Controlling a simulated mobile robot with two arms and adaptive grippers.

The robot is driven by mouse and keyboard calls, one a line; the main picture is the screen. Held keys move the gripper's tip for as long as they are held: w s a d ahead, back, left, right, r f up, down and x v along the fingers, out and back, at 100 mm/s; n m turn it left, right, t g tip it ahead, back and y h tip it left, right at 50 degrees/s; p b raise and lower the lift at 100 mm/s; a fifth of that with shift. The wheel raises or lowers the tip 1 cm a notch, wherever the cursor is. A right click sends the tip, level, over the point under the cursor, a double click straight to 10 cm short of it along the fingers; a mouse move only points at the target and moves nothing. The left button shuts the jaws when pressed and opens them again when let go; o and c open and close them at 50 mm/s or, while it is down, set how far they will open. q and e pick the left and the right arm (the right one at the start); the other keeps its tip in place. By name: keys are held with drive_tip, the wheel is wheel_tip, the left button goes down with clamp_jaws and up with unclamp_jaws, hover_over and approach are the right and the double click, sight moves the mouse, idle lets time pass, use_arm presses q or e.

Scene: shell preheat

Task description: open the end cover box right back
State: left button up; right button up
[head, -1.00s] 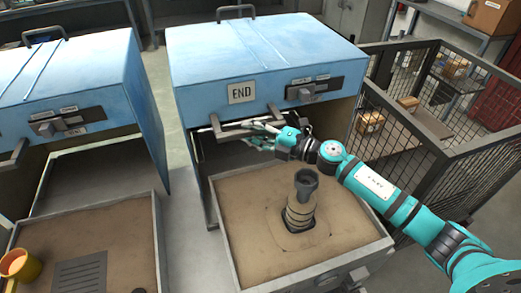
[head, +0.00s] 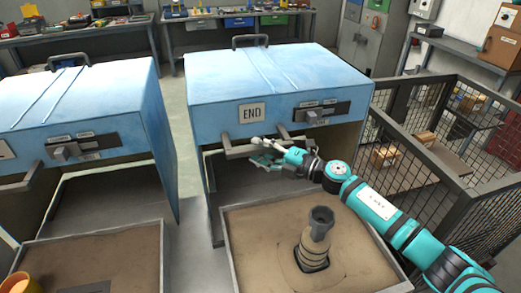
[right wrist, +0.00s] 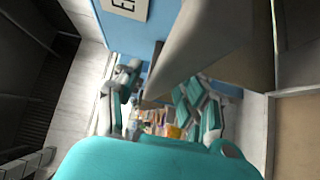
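The blue END box (head: 270,80) stands in the middle of the head view, with a grey front handle bar (head: 240,152) below its END plate (head: 251,112). The space under the blue cover is open at the front. My right gripper (head: 260,151) is at the bar, its fingers apart, one above the other. In the right wrist view the fingers (right wrist: 160,105) are also apart, with a grey bar-like part (right wrist: 195,50) reaching between them. I cannot tell whether they touch it. My left gripper is not in view.
A sand-filled tray (head: 262,240) with a dark, ringed post (head: 317,240) stands in front of the END box. Another blue box (head: 80,95) is at left. A mesh fence (head: 445,165) stands close on the right. Benches line the back.

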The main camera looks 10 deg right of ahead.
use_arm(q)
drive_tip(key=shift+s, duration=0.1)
use_arm(e)
drive_tip(key=v, duration=1.2)
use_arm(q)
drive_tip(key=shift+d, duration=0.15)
use_arm(e)
drive_tip(key=shift+s, duration=0.1)
